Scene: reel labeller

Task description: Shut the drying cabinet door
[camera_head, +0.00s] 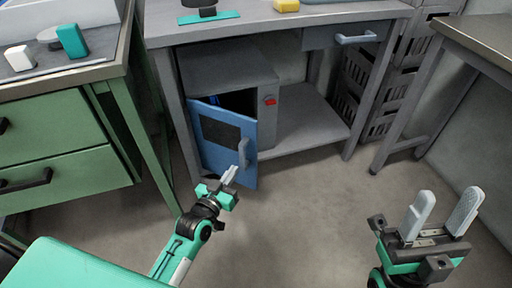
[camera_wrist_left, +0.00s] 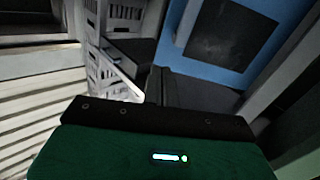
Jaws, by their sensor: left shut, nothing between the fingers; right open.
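The drying cabinet (camera_head: 230,75) is a grey box on the lower shelf of the workbench. Its blue door (camera_head: 218,135), with a dark window and a grey handle (camera_head: 243,153), stands partly open, and a dark gap shows above it. The blue door also shows at the top right of the left wrist view (camera_wrist_left: 235,38). My left gripper (camera_head: 230,175) is shut and empty, just in front of the door's lower part near the handle. I cannot tell whether it touches the door. My right gripper (camera_head: 440,215) is open and empty over the floor at the lower right.
A red button (camera_head: 270,101) is on the cabinet's front. Green drawers (camera_head: 60,170) stand at the left. Grey crates (camera_head: 385,85) are stacked beside the workbench (camera_head: 270,27). Another table (camera_head: 485,40) is at the right. The floor (camera_head: 310,215) between is clear.

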